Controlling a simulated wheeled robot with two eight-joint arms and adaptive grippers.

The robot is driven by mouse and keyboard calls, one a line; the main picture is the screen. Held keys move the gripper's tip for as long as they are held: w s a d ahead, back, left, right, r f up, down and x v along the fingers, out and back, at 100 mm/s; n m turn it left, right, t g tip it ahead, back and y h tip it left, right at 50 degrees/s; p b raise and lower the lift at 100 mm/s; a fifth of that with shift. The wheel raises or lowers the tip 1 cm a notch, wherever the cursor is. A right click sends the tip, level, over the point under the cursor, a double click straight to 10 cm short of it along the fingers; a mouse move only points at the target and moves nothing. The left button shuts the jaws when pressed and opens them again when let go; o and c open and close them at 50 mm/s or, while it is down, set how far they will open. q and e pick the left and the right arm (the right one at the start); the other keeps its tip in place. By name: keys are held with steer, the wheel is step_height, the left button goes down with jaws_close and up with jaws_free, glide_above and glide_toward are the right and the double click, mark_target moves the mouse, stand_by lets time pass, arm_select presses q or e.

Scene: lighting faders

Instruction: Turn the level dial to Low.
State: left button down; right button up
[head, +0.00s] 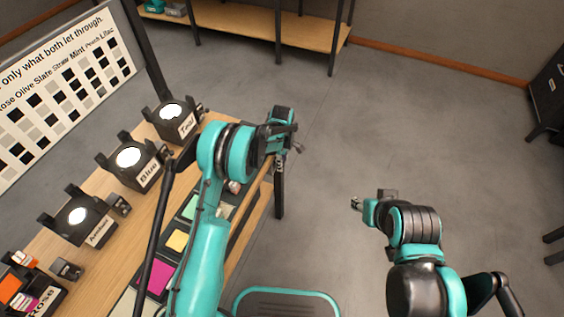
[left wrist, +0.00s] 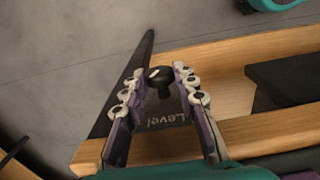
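The level dial (left wrist: 159,80) is a black knob with a pale pointer mark on top, on a dark panel lettered "Level" (left wrist: 165,121). In the left wrist view, the fingers of my left gripper (left wrist: 157,72) stand open, one on each side of the knob, with small gaps that suggest no firm grip. No "Low" mark can be read. In the head view my left gripper (head: 291,140) is over the far right end of the wooden bench, and the dial is hidden there. My right gripper (head: 356,203) is over open floor, too small to judge.
The wooden bench (head: 62,208) carries several black lamps, such as the one labelled "Blue" (head: 130,157), and coloured filter squares, including a magenta one (head: 158,278). A chart board (head: 60,90) stands behind.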

arm_select(q)
steer(key=shift+s+a+f+t+h+b, duration=0.15)
steer(key=shift+t+h+b, duration=0.1)
steer(key=shift+t, duration=0.35)
steer(key=shift+s+d+t+h+b, duration=0.15)
steer(key=shift+t+b, duration=0.1)
steer(key=shift+t, duration=0.35)
steer(key=shift+a+t, duration=0.1)
steer(key=shift+t, duration=0.7)
steer(key=c, duration=1.2)
jaws_free()
steer(key=v, duration=1.2)
steer(key=shift+a, duration=0.25)
